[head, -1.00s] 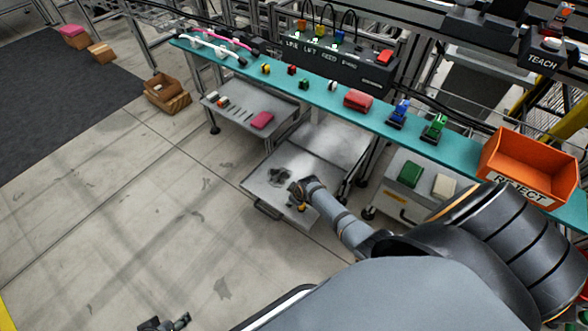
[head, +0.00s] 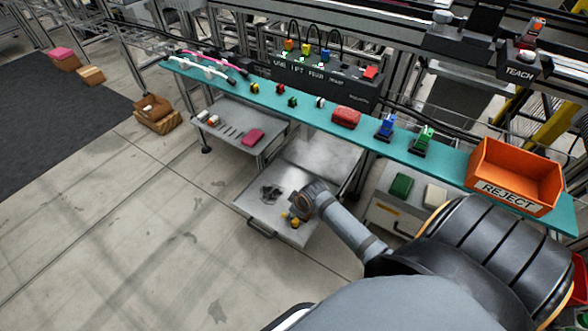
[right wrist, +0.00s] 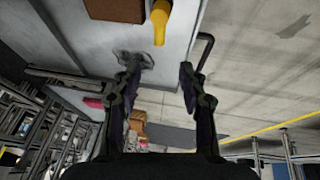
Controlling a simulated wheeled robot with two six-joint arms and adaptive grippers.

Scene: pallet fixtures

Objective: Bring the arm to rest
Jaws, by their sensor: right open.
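My right arm (head: 352,232) reaches from the lower right toward a grey metal tray (head: 262,213) low under the bench. In the head view its wrist hides the fingers. In the right wrist view my right gripper (right wrist: 158,80) is open, with nothing between its fingers. A yellow piece (right wrist: 160,22) and a brown block (right wrist: 115,10) show beyond the fingertips. The yellow piece (head: 293,219) also shows beside the wrist in the head view. A dark, unclear shape (head: 270,192) lies on the tray. My left gripper is not in view.
A long teal bench (head: 270,98) carries small coloured parts, a red block (head: 346,117) and an orange REJECT bin (head: 516,172). A side shelf (head: 235,125) stands left of the tray. Brown boxes (head: 157,114) sit on the floor. Open floor lies to the left.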

